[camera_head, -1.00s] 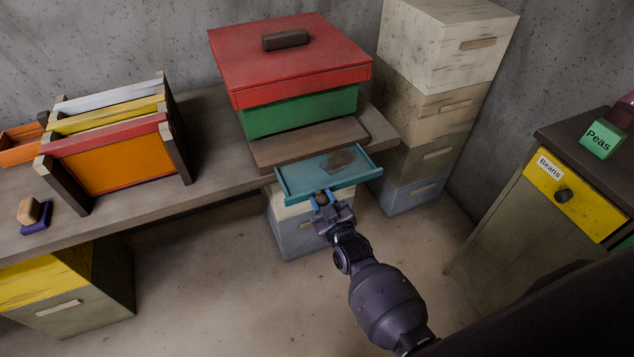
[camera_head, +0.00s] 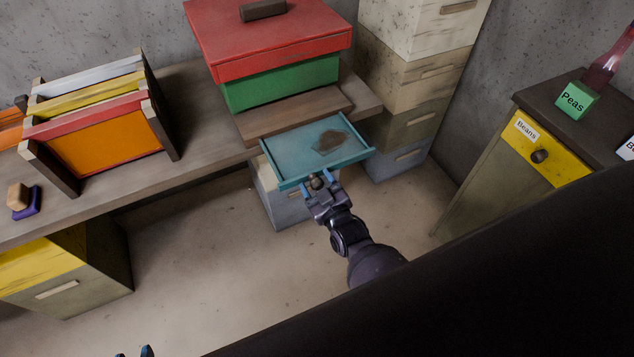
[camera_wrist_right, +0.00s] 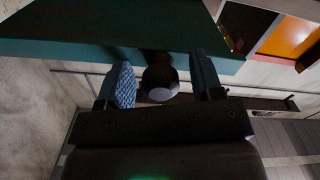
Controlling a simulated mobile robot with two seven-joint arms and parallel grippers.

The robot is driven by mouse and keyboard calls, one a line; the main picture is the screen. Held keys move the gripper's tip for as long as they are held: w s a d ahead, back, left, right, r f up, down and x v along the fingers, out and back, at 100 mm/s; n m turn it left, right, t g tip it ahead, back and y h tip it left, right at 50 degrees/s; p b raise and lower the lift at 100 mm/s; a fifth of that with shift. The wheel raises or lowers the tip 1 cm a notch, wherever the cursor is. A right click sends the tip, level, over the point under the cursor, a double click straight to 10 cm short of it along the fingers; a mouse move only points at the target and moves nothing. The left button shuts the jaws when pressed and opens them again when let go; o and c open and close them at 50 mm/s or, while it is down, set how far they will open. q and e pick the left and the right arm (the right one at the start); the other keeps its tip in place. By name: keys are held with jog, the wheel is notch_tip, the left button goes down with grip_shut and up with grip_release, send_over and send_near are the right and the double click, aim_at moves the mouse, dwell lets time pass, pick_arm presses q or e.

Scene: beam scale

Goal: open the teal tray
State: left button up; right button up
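The teal tray (camera_head: 290,149) is drawn out from below the wooden landing board of the red-and-green hive box, with a brown patch of debris (camera_head: 330,141) on its floor. It has a dark round knob (camera_head: 317,182) on its front. My right gripper (camera_head: 318,179) is at the knob, one finger on each side. In the right wrist view the knob (camera_wrist_right: 160,80) sits between the fingers with a small gap on both sides, so the gripper is open around it. Only the separated fingertips of my left gripper (camera_head: 134,352) show at the bottom edge.
The hive box (camera_head: 280,83) stands on a wooden bench (camera_head: 205,112). A frame rack (camera_head: 100,137) is at left. Stacked boxes (camera_head: 412,85) stand behind the tray at right. A cabinet (camera_head: 485,178) with a yellow drawer is farther right. Open floor (camera_head: 200,235) lies before the bench.

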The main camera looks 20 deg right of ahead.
jog(key=s, duration=1)
jog(key=shift+s+d+p, duration=0.2)
jog(key=shift+s+p, duration=0.1)
jog(key=shift+s, duration=0.1)
dwell(0.3)
jog(key=s+d+m+g, duration=0.3)
jog(key=s+d+g, duration=0.3)
jog(key=s, duration=0.5)
jog(key=shift+s+d+f+g+h, duration=0.3)
jog(key=shift+s+f+g+h, duration=0.05)
jog(key=shift+f+g+h, duration=0.1)
